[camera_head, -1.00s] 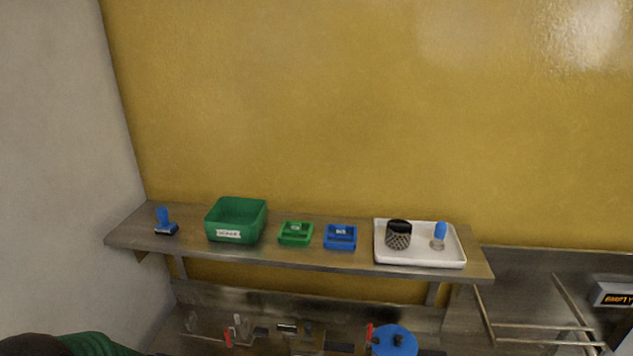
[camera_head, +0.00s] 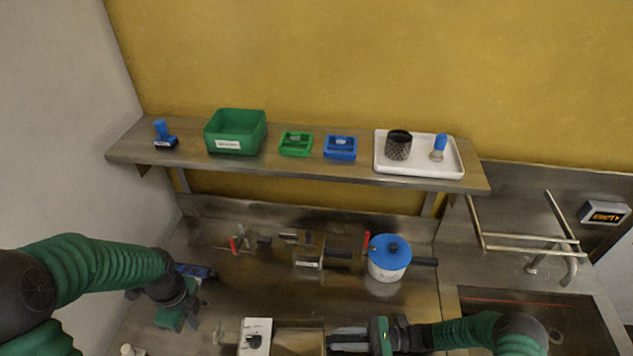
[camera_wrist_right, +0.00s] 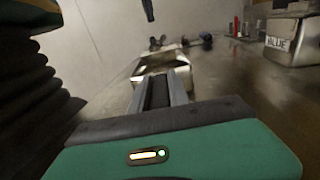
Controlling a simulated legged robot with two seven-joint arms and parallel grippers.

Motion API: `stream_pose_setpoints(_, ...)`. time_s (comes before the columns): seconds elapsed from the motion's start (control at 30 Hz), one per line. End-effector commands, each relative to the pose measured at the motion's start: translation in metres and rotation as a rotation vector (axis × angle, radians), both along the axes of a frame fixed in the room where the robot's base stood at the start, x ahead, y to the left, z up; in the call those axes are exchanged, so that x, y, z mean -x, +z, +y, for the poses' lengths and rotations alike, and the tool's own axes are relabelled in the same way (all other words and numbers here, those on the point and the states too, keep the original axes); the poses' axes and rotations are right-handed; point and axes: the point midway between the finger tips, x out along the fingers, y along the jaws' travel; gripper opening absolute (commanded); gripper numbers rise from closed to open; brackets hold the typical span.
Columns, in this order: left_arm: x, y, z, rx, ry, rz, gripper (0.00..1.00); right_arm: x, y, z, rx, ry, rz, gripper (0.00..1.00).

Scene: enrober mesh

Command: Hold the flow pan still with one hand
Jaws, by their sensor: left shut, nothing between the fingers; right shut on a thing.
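The flow pan, a shallow metal tray (camera_head: 300,343), is at the bottom edge of the head view, partly cut off. It also shows in the right wrist view (camera_wrist_right: 150,72), beyond my fingers. My right gripper (camera_head: 332,340) comes from the right and is shut on the pan's right edge. Its fingers (camera_wrist_right: 165,85) reach onto the pan's near rim. My left gripper (camera_head: 185,320) is shut and empty, well to the left of the pan, low over the counter.
A white block with a black knob (camera_head: 255,337) is left of the pan. A blue-lidded pot (camera_head: 388,262) and small metal tools (camera_head: 308,257) stand behind it. A shelf (camera_head: 300,170) holds bins and a white tray (camera_head: 420,170). A sink (camera_head: 520,310) is at right.

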Motion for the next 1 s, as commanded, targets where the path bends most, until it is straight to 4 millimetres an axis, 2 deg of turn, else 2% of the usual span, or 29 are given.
stream_pose_setpoints(0.17, -0.003, 0.0, 0.0, 0.0, -0.001, -0.001, 0.0, 0.0, 0.0, 0.0, 0.0, 0.0, 0.0, 0.0)
stream_pose_setpoints(0.3, -0.031, 0.007, -0.001, 0.001, -0.001, -0.001, 0.0, 0.0, 0.0, 0.0, 0.0, 0.0, 0.0, 0.0)
stream_pose_setpoints(0.43, -0.037, 0.006, -0.002, 0.001, 0.0, 0.001, 0.0, 0.0, 0.0, 0.0, 0.0, 0.0, 0.0, 0.0)
stream_pose_setpoints(0.8, -0.036, -0.046, -0.002, 0.001, 0.0, 0.003, 0.0, 0.0, 0.0, 0.0, 0.0, 0.001, 0.0, 0.0)
stream_pose_setpoints(1.0, -0.037, -0.06, -0.002, 0.0, -0.001, 0.0, 0.0, 0.0, 0.0, 0.0, 0.0, 0.0, 0.0, 0.0)
